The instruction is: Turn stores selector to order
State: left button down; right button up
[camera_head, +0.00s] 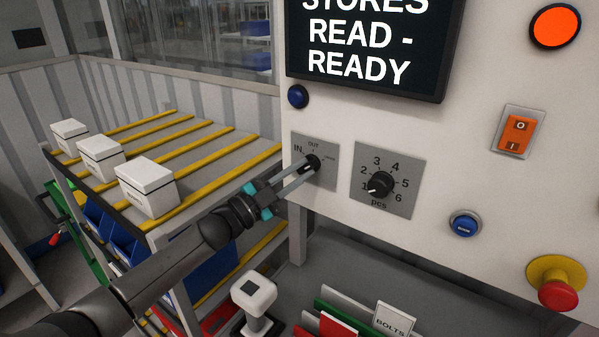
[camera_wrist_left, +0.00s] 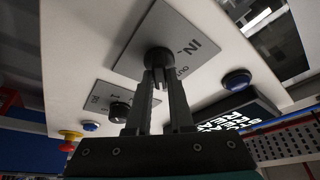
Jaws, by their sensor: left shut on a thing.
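The stores selector (camera_head: 313,162) is a small black knob on a grey plate marked IN, OUT and a third, small label on the right that I cannot read clearly. It also shows in the left wrist view (camera_wrist_left: 159,60). My left gripper (camera_head: 305,170) reaches it from the lower left and is shut on the knob; the fingers also show in the left wrist view (camera_wrist_left: 160,85). The fingers partly hide the knob, so its exact pointing is hard to tell. The display (camera_head: 370,45) above reads "STORES READ - READY". My right gripper is not in view.
A numbered pcs dial (camera_head: 381,185) sits just right of the selector. Blue buttons (camera_head: 298,96) (camera_head: 465,224), an orange rocker switch (camera_head: 518,133) and a red emergency knob (camera_head: 558,293) share the panel. White boxes (camera_head: 148,188) stand on the rack at left.

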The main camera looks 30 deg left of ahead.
pick_arm(q)
jog(key=shift+m+g+h, duration=0.3)
jog(key=shift+m+g, duration=0.3)
jog(key=shift+m, duration=0.7)
jog(key=c, duration=0.8)
grip_release()
jog(key=b+v, duration=0.1)
jog(key=v, duration=1.1)
